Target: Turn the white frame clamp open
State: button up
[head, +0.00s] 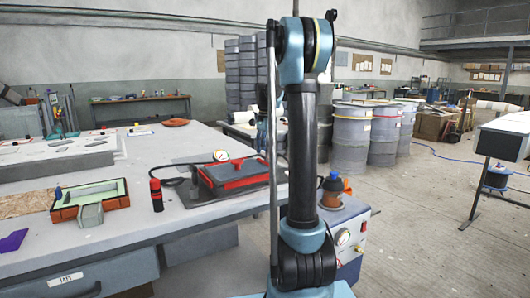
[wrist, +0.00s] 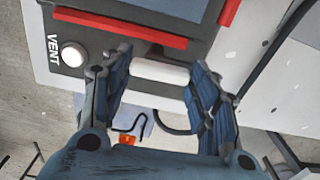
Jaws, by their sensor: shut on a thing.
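The white frame clamp (wrist: 160,70) shows in the wrist view as a short rounded white bar just below a red frame edge (wrist: 120,27). My gripper (wrist: 161,63) is shut on it, with one blue-grey finger at each end of the bar. The bar lies roughly level across the picture between the fingertips. Its pivot is not clear to me. In the head view my arm stands upright in the middle, and my gripper does not show there.
In the wrist view a round white button (wrist: 74,54) marked VENT sits left of the clamp on a grey panel. In the head view a workbench (head: 120,225) holds a red-framed mould (head: 236,176) and a red-capped black bottle (head: 156,195).

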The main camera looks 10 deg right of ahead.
jog(key=shift+m, duration=0.3)
jog(key=o, duration=1.1)
jog(key=shift+w, duration=0.1)
jog(key=shift+c, duration=0.2)
notch_tip(320, 180, up, 12)
jog(key=s+a+f+n+t, duration=0.1)
jog(key=s+f+n, duration=0.3)
jog(key=s, duration=0.8)
jog(key=s+f+n, duration=0.3)
jog(key=s+f, duration=0.2)
jog(key=s, duration=0.6)
jog(key=s+f+n+t, duration=0.1)
jog(key=s+f+n, duration=0.6)
jog(key=s+f, duration=1.2)
jog(key=shift+a, duration=0.3)
